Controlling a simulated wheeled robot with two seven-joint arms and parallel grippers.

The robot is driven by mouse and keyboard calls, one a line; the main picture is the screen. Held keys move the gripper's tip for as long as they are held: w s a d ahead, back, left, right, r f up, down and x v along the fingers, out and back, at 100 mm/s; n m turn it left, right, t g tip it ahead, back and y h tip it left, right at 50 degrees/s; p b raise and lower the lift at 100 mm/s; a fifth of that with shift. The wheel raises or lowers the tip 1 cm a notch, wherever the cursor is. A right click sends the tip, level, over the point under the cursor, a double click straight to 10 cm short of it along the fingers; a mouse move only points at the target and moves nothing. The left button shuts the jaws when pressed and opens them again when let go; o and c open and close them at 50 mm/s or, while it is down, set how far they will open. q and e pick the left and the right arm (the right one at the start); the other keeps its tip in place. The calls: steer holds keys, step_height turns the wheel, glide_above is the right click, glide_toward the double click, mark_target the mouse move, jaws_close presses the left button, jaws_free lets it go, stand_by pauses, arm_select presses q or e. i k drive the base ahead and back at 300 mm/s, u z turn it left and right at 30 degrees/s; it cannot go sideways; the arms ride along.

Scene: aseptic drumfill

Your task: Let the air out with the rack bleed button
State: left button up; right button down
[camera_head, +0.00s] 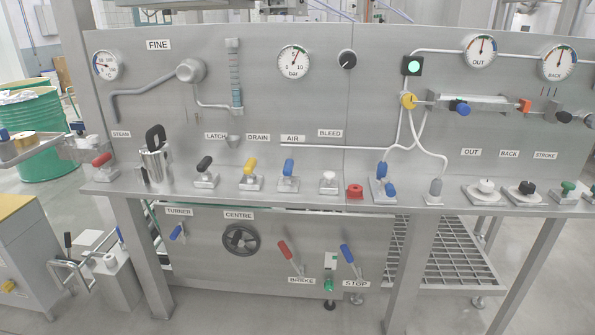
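A steel panel (300,112) with a ledge in front carries the controls. Under the BLEED label (330,133) a white-topped button (328,178) stands on a square base on the ledge. Under the RACK label (509,154) a black-topped button (525,187) stands on the ledge at the right. The RACK gauge (558,62) is at the upper right, its needle pointing roughly up. Neither of my grippers shows in this view.
A white-topped button (486,186) sits left of the black one and a green one (568,188) right of it. A red knob (354,191) and blue levers (383,182) stand mid-ledge. A handwheel (241,239) is below. A green drum (38,130) stands far left.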

mark_target(328, 176)
steer(key=i, duration=0.65)
steer(key=u, duration=1.5)
steer(key=i, duration=0.6)
steer(key=z, duration=1.85)
